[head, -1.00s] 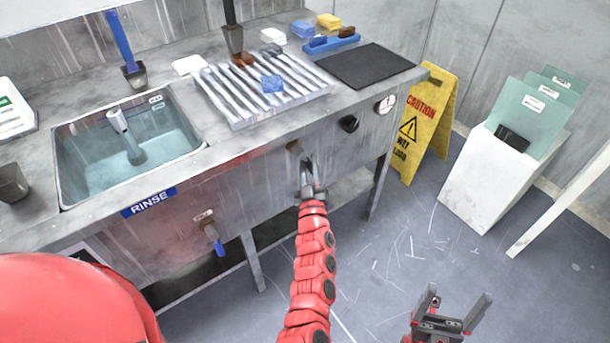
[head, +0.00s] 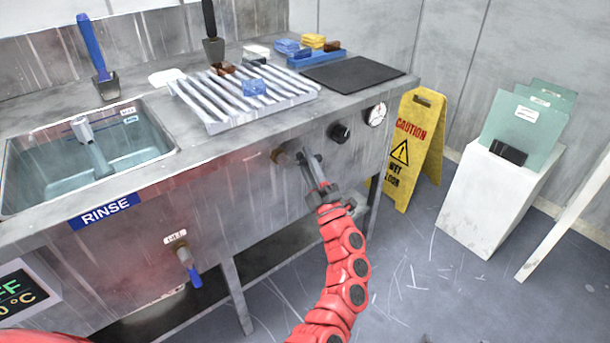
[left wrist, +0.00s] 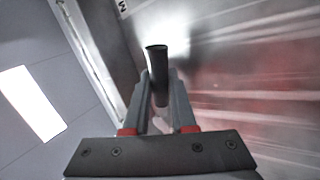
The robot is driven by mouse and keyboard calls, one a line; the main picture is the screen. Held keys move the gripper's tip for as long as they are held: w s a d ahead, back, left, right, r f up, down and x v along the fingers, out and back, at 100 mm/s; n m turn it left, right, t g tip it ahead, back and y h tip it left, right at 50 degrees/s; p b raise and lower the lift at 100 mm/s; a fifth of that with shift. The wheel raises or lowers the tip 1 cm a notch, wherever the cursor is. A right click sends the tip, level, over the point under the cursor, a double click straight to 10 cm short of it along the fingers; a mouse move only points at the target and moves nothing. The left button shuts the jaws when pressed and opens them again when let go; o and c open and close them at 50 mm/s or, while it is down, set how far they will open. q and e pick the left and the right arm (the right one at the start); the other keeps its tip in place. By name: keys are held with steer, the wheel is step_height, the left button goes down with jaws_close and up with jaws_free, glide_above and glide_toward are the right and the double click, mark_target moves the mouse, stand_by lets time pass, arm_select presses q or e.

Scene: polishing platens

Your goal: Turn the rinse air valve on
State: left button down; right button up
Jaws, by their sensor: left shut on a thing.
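In the left wrist view the dark handle (left wrist: 157,62) stands between the two fingers of my left gripper (left wrist: 160,85). The fingers hide part of the handle, and I cannot read a label for this valve. A second valve with a blue lever (head: 195,277) sits lower left, its lever pointing down, under a small label.
A sink (head: 90,160) with a RINSE sign (head: 105,211) is at the left. A ribbed rack (head: 215,122), a black mat (head: 350,75) and a dark knob (head: 339,132) are to the right. A yellow caution sign (head: 420,130) stands on the floor beyond a gauge (head: 376,114).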

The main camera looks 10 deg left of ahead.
arm_select(q)
steer(key=shift+r+n+g+y+b, duration=0.2)
steer(key=shift+n+g+y+b, duration=0.2)
steer(key=shift+n, duration=0.3)
steer(key=shift+r+n+g+y+b, duration=0.15)
steer(key=shift+n+g+y+b, duration=0.2)
steer(key=shift+n, duration=0.35)
steer(key=shift+r, duration=0.1)
steer(key=c, duration=1)
jaws_free()
steer(key=shift+d, duration=0.1)
steer(key=p+v, duration=0.2)
steer(key=v, duration=1.5)
steer(key=shift+f, duration=0.3)
